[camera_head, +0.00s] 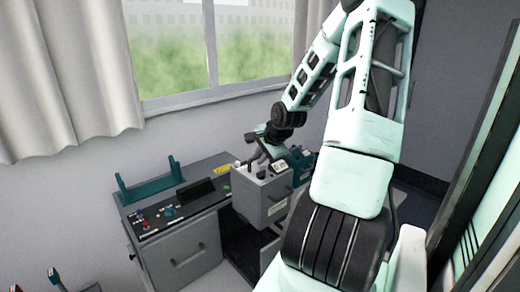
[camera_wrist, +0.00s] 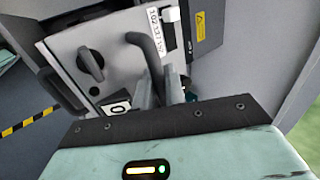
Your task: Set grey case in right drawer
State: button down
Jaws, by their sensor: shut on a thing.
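The grey case (camera_head: 262,200) is a box with a knob, a dark curved handle and a white label on its top face. It hangs upright from my gripper (camera_head: 263,158) beside the right end of the printer's console. In the wrist view the case (camera_wrist: 115,42) fills the upper middle, and the fingers of my gripper (camera_wrist: 160,95) are shut at its dark handle. Below the case a dark open space (camera_head: 238,243) shows, which seems to be the right drawer; the case and my arm hide most of it, so I cannot tell how far it is open.
The grey printer console (camera_head: 195,203) has buttons, a dark screen and a teal bracket (camera_head: 150,183) on top. A closed left drawer front (camera_head: 185,262) is below. Teal parts (camera_head: 299,160) stand behind the case. The wall and window are behind the printer.

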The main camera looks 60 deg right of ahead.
notch_tip(320, 180, down, 11)
jog(key=b, duration=0.4)
notch_tip(320, 180, down, 9)
jog(key=b, duration=1.1)
jog(key=shift+f, duration=0.1)
jog(key=shift+a+p, duration=0.1)
jog(key=shift+p, duration=0.2)
dwell(0.5)
jog(key=shift+f+b, duration=1.4)
jog(key=shift+f, duration=1)
jog(key=c, duration=1.4)
grip_release()
jog(key=shift+s, duration=0.1)
jog(key=shift+o, duration=0.2)
